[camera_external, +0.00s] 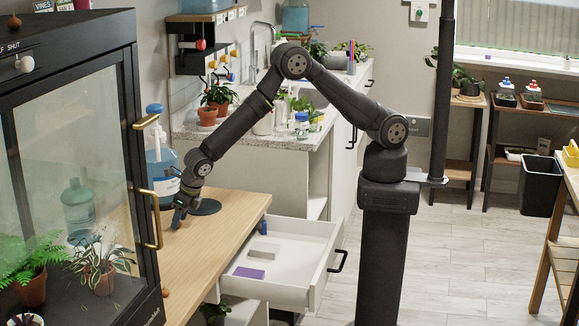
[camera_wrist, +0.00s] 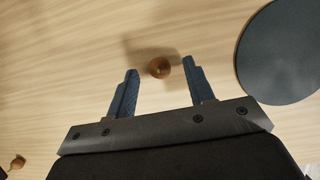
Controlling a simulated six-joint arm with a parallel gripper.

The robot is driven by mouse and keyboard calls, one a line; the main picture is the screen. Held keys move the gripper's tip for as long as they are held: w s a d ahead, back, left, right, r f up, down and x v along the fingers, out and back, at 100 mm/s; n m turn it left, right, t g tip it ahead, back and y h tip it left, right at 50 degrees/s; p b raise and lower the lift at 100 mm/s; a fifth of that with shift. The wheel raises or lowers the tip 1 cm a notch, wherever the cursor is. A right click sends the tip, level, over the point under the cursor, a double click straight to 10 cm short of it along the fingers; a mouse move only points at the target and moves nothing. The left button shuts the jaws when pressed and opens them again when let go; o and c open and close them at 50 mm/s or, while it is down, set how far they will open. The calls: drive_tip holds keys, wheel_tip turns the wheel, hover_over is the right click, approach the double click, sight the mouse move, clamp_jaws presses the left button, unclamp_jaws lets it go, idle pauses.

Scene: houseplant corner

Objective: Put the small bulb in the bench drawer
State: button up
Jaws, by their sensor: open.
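A brown, round bulb (camera_wrist: 159,68) lies on the wooden bench (camera_wrist: 70,45), in the gap between my fingertips in the wrist view. My gripper (camera_wrist: 160,66) is open, with a blue finger on each side of the bulb and a visible gap to each. In the external view my gripper (camera_external: 179,217) points down low over the bench, and the bulb between its fingers cannot be made out. A second brown bulb (camera_wrist: 17,163) lies at the lower left of the wrist view. The white bench drawer (camera_external: 293,296) stands pulled open to the right of the bench.
The drawer holds a purple flat item (camera_external: 249,272), a pale block (camera_external: 264,250) and a small blue item (camera_external: 263,227), with bare floor between. A dark round mat (camera_wrist: 285,55) lies beside my gripper. A glass cabinet (camera_external: 75,170) with plants and a large bottle (camera_external: 160,165) stand nearby.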

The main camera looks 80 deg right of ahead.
drive_tip(key=shift+w+f, duration=0.15)
drive_tip(key=shift+f, duration=0.1)
drive_tip(key=shift+c, duration=0.5)
clamp_jaws()
drive_tip(key=shift+r, duration=0.15)
